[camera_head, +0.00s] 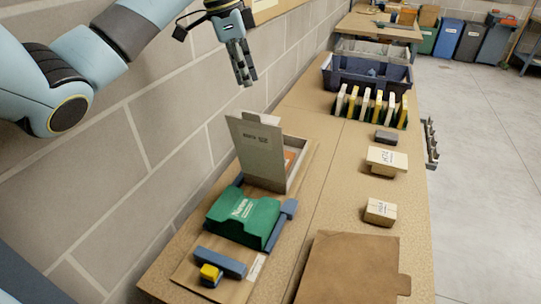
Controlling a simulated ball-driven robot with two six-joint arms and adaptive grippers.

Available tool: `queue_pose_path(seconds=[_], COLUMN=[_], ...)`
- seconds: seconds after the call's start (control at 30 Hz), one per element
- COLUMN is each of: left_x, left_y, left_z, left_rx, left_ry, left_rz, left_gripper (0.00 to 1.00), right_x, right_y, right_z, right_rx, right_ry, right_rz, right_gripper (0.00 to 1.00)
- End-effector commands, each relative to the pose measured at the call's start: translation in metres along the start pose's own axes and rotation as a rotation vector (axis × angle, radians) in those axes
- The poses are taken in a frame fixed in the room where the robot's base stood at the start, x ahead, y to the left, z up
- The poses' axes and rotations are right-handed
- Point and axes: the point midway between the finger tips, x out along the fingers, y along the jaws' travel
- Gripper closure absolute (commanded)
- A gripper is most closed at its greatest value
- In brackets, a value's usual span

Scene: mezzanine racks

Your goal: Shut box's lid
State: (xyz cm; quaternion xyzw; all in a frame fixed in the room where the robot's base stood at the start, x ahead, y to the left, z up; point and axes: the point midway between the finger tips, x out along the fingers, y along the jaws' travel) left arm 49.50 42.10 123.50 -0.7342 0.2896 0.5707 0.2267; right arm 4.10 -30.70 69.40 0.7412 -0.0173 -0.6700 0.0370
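The box (298,172) is a shallow cardboard box on the table by the block wall, and something orange shows inside it. Its lid (257,152) is open and stands nearly upright on the box's left side, with a small tab on its top edge. The lid hides part of the inside. My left gripper (247,80) hangs in the air above and behind the lid, near the wall, fingers pointing down. It appears apart from the lid and holds nothing that I can see. Its fingers look close together, but I cannot tell the gap. My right gripper is not in view.
A green packet (243,217) lies in front of the box, with a blue and yellow tool (220,265) nearer. Small cartons (386,160) (380,211) and a brown folder (350,270) lie to the right. A slotted rack (372,106) and dark blue crate (368,75) stand behind.

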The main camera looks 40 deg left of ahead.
Motion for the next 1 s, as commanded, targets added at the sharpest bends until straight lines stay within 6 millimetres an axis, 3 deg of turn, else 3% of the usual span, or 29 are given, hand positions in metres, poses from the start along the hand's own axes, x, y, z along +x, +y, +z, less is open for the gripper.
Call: queue_pose_path(seconds=[0.13, 0.3, 0.37, 0.53, 0.8, 1.0], left_x=[-0.009, -0.015, -0.012, 0.007, 0.059, 0.084], left_y=[0.001, 0.014, 0.017, 0.015, 0.003, -0.003], left_z=[0.005, 0.006, 0.005, 0.007, 0.013, 0.016], left_rx=[0.221, 0.518, 0.536, 0.531, 0.529, 0.531], left_ry=[-0.065, -0.175, -0.182, -0.18, -0.18, -0.179], left_rz=[-0.055, -0.162, -0.179, -0.172, -0.172, -0.175], left_gripper=[0.74, 0.74, 0.74, 0.74, 0.74, 0.74], right_x=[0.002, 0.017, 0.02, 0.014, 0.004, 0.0], right_y=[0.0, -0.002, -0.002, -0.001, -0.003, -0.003], right_z=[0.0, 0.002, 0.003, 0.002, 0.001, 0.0], right_rx=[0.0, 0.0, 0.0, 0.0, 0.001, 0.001], right_ry=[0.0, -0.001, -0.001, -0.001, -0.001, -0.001], right_rz=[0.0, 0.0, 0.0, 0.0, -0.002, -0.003], right_gripper=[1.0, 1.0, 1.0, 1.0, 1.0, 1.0])
